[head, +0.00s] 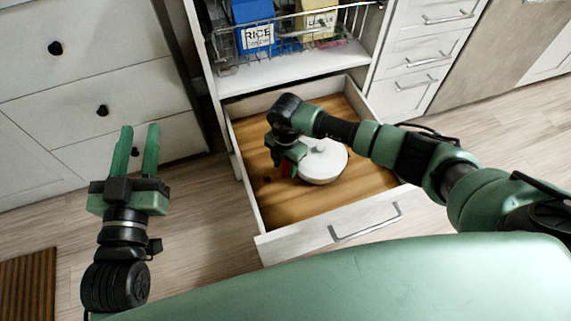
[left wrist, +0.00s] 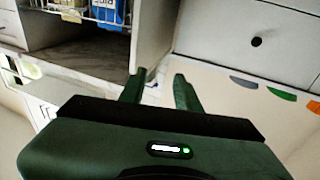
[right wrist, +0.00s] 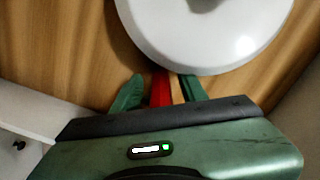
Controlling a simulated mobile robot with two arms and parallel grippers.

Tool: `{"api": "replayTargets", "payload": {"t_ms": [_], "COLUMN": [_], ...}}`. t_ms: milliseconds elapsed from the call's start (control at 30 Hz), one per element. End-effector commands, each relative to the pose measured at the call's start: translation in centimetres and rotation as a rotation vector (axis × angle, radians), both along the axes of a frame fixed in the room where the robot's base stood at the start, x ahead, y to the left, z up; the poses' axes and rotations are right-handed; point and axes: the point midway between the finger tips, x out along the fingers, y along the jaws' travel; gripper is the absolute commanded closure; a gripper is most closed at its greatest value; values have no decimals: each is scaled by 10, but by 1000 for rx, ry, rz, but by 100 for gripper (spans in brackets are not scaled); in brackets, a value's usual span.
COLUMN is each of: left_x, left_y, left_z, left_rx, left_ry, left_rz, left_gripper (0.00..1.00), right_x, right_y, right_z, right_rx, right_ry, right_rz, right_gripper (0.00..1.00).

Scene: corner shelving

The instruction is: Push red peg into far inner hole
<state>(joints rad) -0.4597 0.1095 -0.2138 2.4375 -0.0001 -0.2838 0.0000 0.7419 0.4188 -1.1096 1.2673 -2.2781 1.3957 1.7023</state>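The red peg (head: 286,168) is inside the open drawer, mostly hidden behind my right gripper (head: 289,160) in the head view. In the right wrist view the red peg (right wrist: 160,88) stands between the two green fingers of my right gripper (right wrist: 160,92), with gaps beside it, so the fingers look open around it. The peg's lower end is hidden. A small dark spot, perhaps a hole (head: 267,180), shows in the wooden drawer floor left of the gripper. My left gripper (head: 137,152) is open and empty, outside the drawer to the left.
A white round lidded pot (head: 324,161) sits in the drawer (head: 350,194) right beside my right gripper; it also fills the top of the right wrist view (right wrist: 205,35). A wire basket with a blue rice box (head: 255,30) is on the shelf above. White cabinets stand on both sides.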

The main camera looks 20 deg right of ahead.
Motion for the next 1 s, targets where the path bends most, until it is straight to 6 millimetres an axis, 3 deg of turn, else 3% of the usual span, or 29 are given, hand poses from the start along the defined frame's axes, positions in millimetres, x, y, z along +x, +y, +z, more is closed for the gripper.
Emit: {"api": "replayTargets", "payload": {"t_ms": [267, 467, 700, 1000], "left_x": [0, -3, -20, -40], "left_y": [0, 6, 18, 27], "left_z": [-2, -36, -86, -118], "left_rx": [4, 50, 115, 156], "left_ry": [17, 197, 460, 636], "left_rz": [0, 12, 29, 40], "left_gripper": [67, 67, 67, 67], "right_x": [0, 1, 1, 1], "right_y": [-2, -3, -1, -1], "right_z": [4, 25, 56, 77], "right_rx": [-4, -4, -2, -1], "right_ry": [0, -1, -1, -1], "right_rz": [-2, -1, 0, 0], "right_gripper": [56, 56, 56, 56]}}
